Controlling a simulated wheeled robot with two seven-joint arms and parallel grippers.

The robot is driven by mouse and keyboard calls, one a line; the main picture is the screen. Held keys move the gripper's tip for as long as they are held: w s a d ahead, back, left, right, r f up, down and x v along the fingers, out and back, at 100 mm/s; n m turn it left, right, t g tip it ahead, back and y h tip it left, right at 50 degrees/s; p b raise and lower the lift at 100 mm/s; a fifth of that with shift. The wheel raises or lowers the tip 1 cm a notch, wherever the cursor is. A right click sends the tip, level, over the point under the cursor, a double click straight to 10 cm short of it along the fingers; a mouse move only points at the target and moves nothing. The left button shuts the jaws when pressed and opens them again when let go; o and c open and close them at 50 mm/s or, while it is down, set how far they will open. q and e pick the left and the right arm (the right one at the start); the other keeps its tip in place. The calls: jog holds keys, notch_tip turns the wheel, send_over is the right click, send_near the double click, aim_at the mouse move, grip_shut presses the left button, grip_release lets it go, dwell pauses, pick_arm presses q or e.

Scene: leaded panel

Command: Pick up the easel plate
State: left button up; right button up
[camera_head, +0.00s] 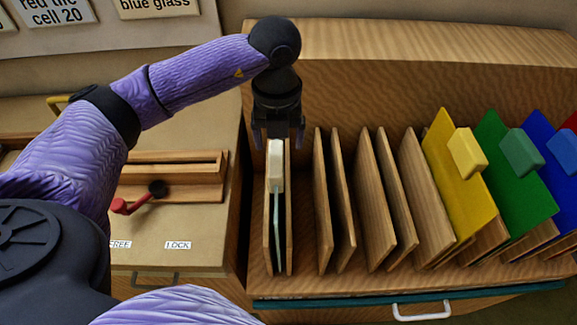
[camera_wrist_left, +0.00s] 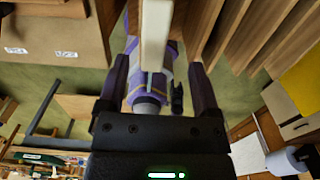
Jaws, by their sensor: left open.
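The easel plate looks to be the pale clear plate (camera_head: 277,235) with a cream grip block (camera_head: 275,165) on its top edge. It stands upright in the leftmost slot of the wooden rack, between two wooden dividers that hide most of its faces. My left gripper (camera_head: 279,136) is open, pointing down just above the block. In the left wrist view the cream block (camera_wrist_left: 155,32) shows beyond and between the two open fingers (camera_wrist_left: 159,66). I cannot tell whether the fingertips overlap its top. My right gripper is not in view.
Wooden dividers (camera_head: 322,200) stand close to the right of the plate. Yellow (camera_head: 458,190), green (camera_head: 515,170) and blue (camera_head: 550,150) plates with grip blocks lean further right. Left is a bench with a red-handled lever (camera_head: 130,205) and FREE and LOCK labels.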

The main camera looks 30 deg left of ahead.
aim_at(276, 157)
pick_arm(q)
jog(key=f, duration=0.2)
jog(key=f+b, duration=0.1)
jog(key=f, duration=0.4)
jog(key=shift+s+a+f, duration=0.2)
jog(key=shift+a+f, duration=0.1)
jog(key=shift+f, duration=0.1)
jog(key=shift+c, duration=0.2)
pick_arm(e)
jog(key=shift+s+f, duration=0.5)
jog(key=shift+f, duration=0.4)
pick_arm(q)
jog(key=shift+r, duration=0.1)
grip_shut()
